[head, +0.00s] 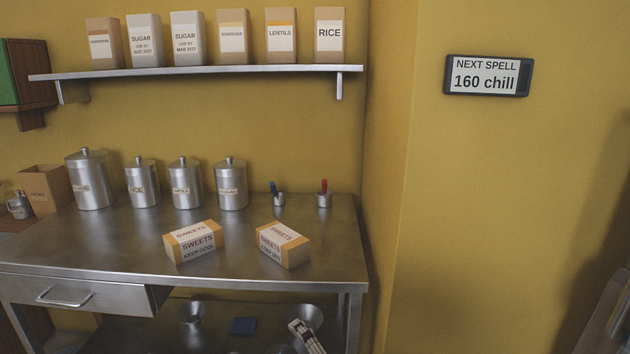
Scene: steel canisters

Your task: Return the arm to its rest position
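Several lidded steel canisters (90,182) stand in a row at the back of the steel table (110,238). Two cartons labelled SWEETS lie on the table, one left (193,241) and one right (283,245), apart from each other.
Two small steel cups with a blue (279,200) and a red (324,200) item stand at the back right. A wall shelf (200,72) holds several bags. A drawer (80,296) sits under the table. A wall sign (487,76) reads "NEXT SPELL 160 chill". The table's front right is clear.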

